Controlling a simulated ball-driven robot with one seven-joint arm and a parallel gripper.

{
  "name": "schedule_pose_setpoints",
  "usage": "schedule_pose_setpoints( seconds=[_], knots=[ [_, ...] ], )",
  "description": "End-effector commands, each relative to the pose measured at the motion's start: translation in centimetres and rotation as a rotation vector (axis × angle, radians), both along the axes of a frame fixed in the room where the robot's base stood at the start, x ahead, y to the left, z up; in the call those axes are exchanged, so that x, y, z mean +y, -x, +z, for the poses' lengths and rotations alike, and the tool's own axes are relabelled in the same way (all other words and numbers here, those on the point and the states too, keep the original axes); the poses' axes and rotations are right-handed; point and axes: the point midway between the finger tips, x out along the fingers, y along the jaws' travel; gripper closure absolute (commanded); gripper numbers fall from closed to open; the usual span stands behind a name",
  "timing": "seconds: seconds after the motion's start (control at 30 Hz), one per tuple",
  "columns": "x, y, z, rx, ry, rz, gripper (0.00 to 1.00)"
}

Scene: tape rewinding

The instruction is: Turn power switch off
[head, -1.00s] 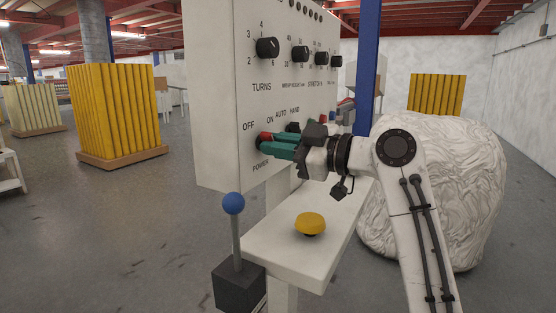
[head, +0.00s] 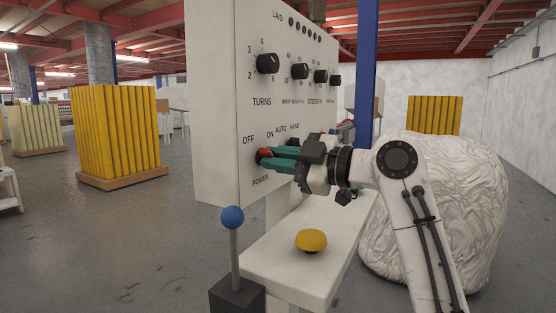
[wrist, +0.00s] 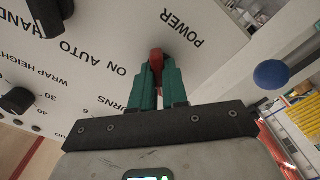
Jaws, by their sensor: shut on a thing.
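The power switch is a red knob (head: 264,155) low on the left of the white control panel (head: 220,130), between the OFF, ON and POWER labels. My gripper (head: 270,159) reaches in from the right, its green fingers closed around the red knob. In the wrist view the red knob (wrist: 156,57) sits between the two green fingertips (wrist: 156,72), beside the POWER lettering. The fingers cover part of the knob, and I cannot tell its exact setting.
A black AUTO/HAND knob (wrist: 47,14) is close by on the panel. Below are a shelf with a yellow mushroom button (head: 311,240) and a blue-topped lever (head: 232,218). A large wrapped white bundle (head: 465,215) stands behind my arm. Open floor lies left.

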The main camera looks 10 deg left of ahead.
Motion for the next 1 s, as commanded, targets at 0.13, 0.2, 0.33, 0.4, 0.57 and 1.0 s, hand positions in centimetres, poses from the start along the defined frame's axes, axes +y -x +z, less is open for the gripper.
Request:
schedule_pose_setpoints(
  seconds=[0.13, 0.2, 0.33, 0.4, 0.57, 1.0],
  knots=[
    [0.1, 0.0, -0.1, -0.001, 0.001, -0.001, 0.79],
    [0.1, 0.0, -0.1, -0.001, 0.001, -0.001, 0.72],
    [0.1, 0.0, -0.1, 0.0, 0.001, 0.001, 0.61],
    [0.1, 0.0, -0.1, 0.0, 0.001, 0.001, 0.61],
    [0.1, 0.0, 0.0, 0.0, 0.001, 0.001, 0.61],
    [-5.3, 1.9, 0.1, -0.001, -0.001, -0.001, 0.61]
  ],
)
